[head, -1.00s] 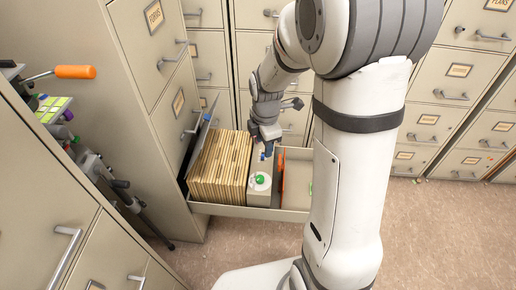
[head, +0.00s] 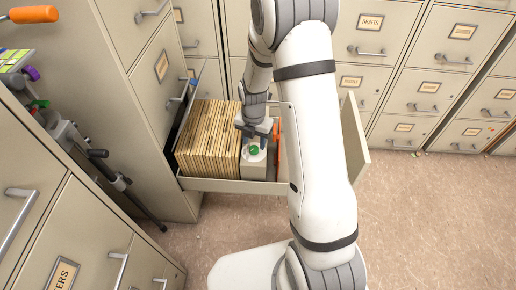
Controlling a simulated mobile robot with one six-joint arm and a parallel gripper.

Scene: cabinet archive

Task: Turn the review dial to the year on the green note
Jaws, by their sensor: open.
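The review dial (head: 256,155) appears as a pale disc with a green knob, on top of a grey box in the open drawer. My gripper (head: 255,141) points down from above and is open, its jaws at the far side of the green knob. I cannot tell whether they touch it. The dial's year markings are too small to read. No note that I can clearly make out as the green note shows, and my arm covers part of the drawer's right side.
The open drawer (head: 228,185) holds a row of tan folders (head: 208,135) left of the dial and an orange divider (head: 277,135) right of it. Cabinets stand close on the left and behind.

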